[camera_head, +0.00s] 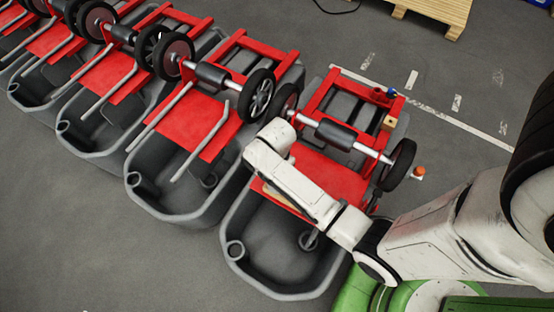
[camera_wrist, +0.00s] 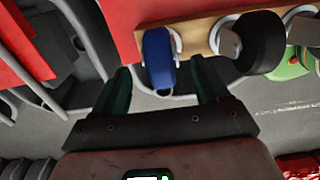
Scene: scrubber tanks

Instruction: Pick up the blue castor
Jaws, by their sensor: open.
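In the wrist view, the blue castor (camera_wrist: 158,55) has a blue wheel and a pale metal fork. It sits on a wooden board (camera_wrist: 196,38) against a red panel. My gripper (camera_wrist: 162,82) is open, with its two dark green fingers apart. In the head view, my arm reaches over the rightmost tank; my fingers and the blue castor are hidden by the arm there.
A black castor (camera_wrist: 262,42) sits on the board just right of the blue one, close to my right finger. Several grey tanks with red frames (camera_head: 205,125) stand in a row to the left.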

